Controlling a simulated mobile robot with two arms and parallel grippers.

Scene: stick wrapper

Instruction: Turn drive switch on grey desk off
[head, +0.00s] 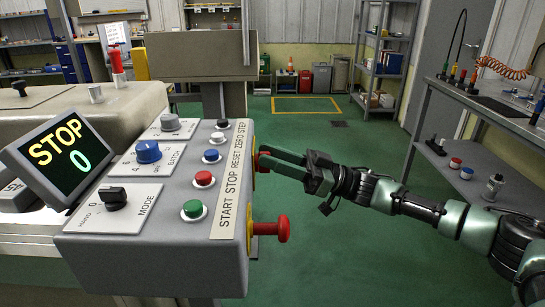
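The grey desk (150,245) fills the left foreground, with a sloping top of knobs and buttons. On its right side face, a red part (264,154) with yellow behind it shows at the far end; I cannot read a drive label there. My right gripper (264,157) reaches in from the right, its two fingertips at this red part. The fingers show a gap between them, but I cannot tell whether they grip or touch the red part. The fingertips partly hide it, so its position cannot be read. My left gripper is not in view.
A red mushroom button (278,229) juts from the same side face, nearer me. The screen (65,150) reads STOP 0. The top carries a black MODE knob (113,198), a blue knob (148,151) and a grey knob (170,122). A workbench (440,150) stands right; green floor is clear between.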

